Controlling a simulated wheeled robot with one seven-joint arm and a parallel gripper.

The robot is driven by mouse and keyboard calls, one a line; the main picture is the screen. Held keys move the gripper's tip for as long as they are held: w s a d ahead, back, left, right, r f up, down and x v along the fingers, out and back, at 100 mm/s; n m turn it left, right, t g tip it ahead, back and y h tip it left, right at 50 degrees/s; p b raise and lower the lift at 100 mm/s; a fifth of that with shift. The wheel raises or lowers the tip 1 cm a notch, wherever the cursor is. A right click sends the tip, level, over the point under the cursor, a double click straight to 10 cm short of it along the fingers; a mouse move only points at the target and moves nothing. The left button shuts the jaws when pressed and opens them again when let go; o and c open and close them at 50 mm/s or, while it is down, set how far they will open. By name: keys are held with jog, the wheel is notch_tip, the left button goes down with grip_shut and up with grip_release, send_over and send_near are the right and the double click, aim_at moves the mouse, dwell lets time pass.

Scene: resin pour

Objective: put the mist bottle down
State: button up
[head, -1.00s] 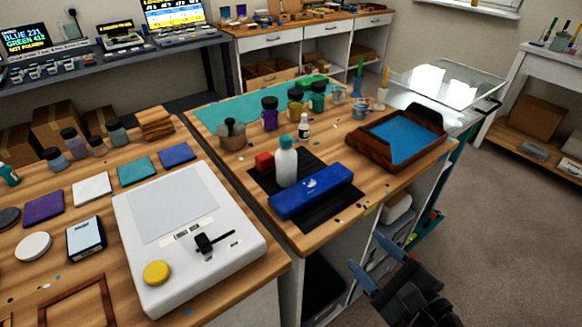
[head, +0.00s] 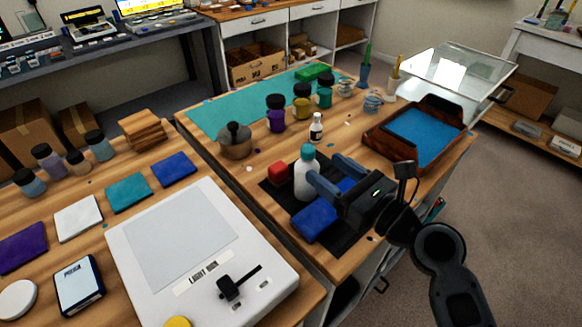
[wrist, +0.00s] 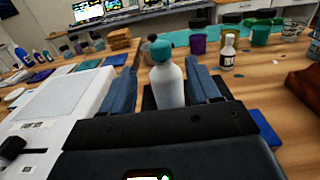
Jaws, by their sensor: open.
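The mist bottle (head: 306,178), white with a teal cap, stands upright on a black mat (head: 337,246) at the front of the middle table. It also shows in the wrist view (wrist: 166,80), between the two blue fingers. My gripper (head: 324,172) is open, with a finger on either side of the bottle. I cannot tell from the head view whether a finger touches it; in the wrist view gaps show on both sides. The gripper hides part of the blue case (head: 315,225) on the mat.
A wooden tray with a blue base (head: 376,140) is to the right. A metal pot (head: 235,141) and several dark-lidded jars (head: 276,115) stand further back.

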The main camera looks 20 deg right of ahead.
aim_at(312, 157)
jog(key=x, duration=0.3)
jog(key=shift+w+r, duration=0.15)
jog(key=shift+f+p+x, duration=0.1)
jog(key=shift+p+x, duration=0.2)
jog(key=shift+x, duration=1)
jog(key=shift+f+p+x, duration=0.15)
jog(key=shift+p+x, duration=0.15)
jog(key=shift+x, duration=1.05)
jog(key=shift+d, duration=0.1)
jog(key=shift+c, duration=0.4)
grip_shut()
